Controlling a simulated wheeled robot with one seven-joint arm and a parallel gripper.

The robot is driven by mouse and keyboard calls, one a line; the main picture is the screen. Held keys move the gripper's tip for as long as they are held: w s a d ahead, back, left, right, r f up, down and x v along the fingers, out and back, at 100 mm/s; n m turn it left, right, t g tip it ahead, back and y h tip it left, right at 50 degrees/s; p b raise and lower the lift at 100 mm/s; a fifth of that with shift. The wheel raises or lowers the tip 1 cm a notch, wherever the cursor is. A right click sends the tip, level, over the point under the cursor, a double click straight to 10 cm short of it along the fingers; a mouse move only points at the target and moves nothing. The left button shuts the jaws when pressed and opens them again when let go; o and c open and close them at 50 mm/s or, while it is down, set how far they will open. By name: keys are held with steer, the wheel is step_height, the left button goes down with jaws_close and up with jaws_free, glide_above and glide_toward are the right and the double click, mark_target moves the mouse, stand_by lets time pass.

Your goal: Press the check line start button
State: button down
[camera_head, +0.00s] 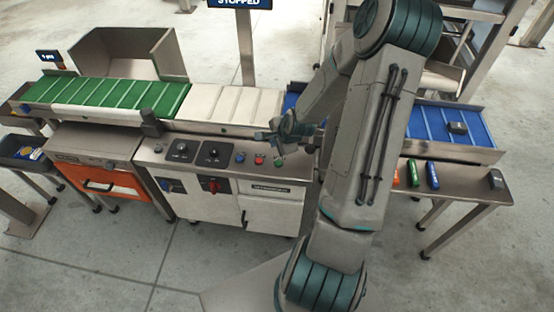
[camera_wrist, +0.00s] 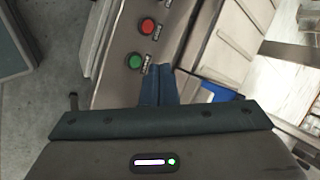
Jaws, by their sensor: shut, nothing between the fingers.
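The control panel (camera_head: 222,152) on the white cabinet carries a row of buttons: a blue one (camera_head: 240,157), a red one (camera_head: 259,160) and a green one (camera_head: 278,162). The wrist view shows the red button (camera_wrist: 147,26) and the green button (camera_wrist: 135,61), each with a small label too small to read. My gripper (camera_head: 262,136) is shut and empty, over the panel's right part. In the wrist view its fingertips (camera_wrist: 167,70) are just right of the green button, apart from it in the picture. I cannot tell their height above the panel.
A display (camera_head: 240,3) reads "STOPPED". Behind the panel runs a conveyor with a green belt (camera_head: 105,95), a pale section (camera_head: 235,103) and a blue belt (camera_head: 428,124). A side table (camera_head: 462,186) at right holds small coloured items.

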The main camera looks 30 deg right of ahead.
mark_target(280, 164)
steer(key=w+d+f+m+t, duration=0.1)
steer(key=m, duration=0.1)
steer(key=d+f+m+t, duration=0.1)
steer(key=m, duration=0.2)
steer(key=w+d+f+m, duration=0.1)
steer(key=f+m, duration=0.1)
steer(key=shift+w+d+t+p, duration=0.2)
steer(key=shift+w+t+p, duration=0.1)
steer(key=shift+w+t, duration=0.1)
steer(key=shift+f, duration=0.15)
step_height(280, 164, down, 9)
steer(key=b, duration=0.6)
steer(key=shift+r+b, duration=0.2)
steer(key=shift+b, duration=0.1)
steer(key=shift+s, duration=0.1)
stand_by(1.1)
steer(key=shift+f+b, duration=0.35)
steer(key=shift+f, duration=0.1)
